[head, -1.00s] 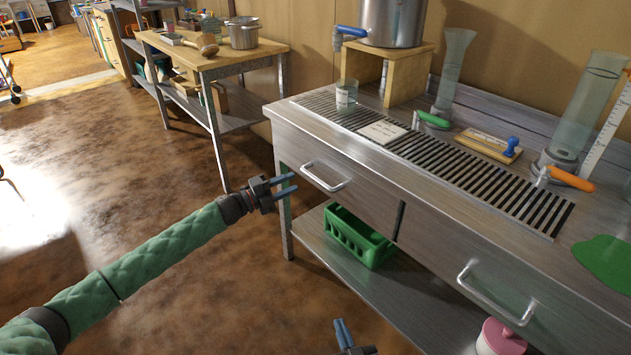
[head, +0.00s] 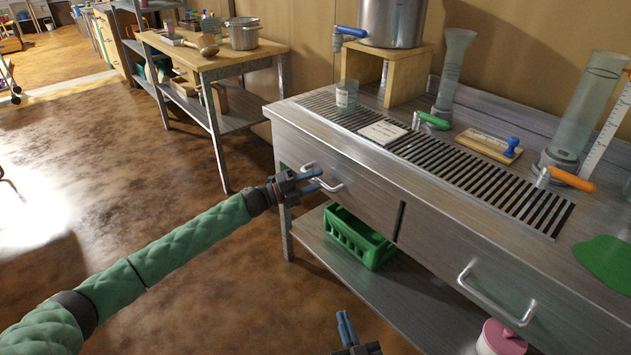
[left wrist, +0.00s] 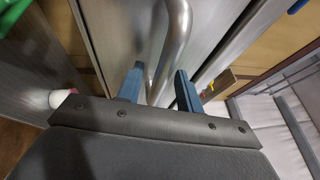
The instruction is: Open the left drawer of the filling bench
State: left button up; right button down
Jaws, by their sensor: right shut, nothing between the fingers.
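The left drawer (head: 365,197) of the steel filling bench is shut, its front flush with the bench. Its bar handle (head: 331,187) shows in the head view, partly covered by my left gripper (head: 316,180). In the left wrist view the handle (left wrist: 176,40) runs down between the two blue fingertips of my left gripper (left wrist: 160,85). The fingers are apart, with a gap on the handle's right side; the left finger is close to it. My right gripper (head: 345,325) is at the bottom edge of the head view, below the bench front, shut and empty.
The right drawer (head: 465,255) has its own bar handle (head: 495,295). A green crate (head: 357,238) and a pink-lidded jar (head: 500,338) sit on the lower shelf (head: 330,250). A glass (head: 346,95) stands on the bench top. The floor left of the bench is clear.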

pick_arm(q)
jog(key=shift+d, duration=0.2)
grip_shut()
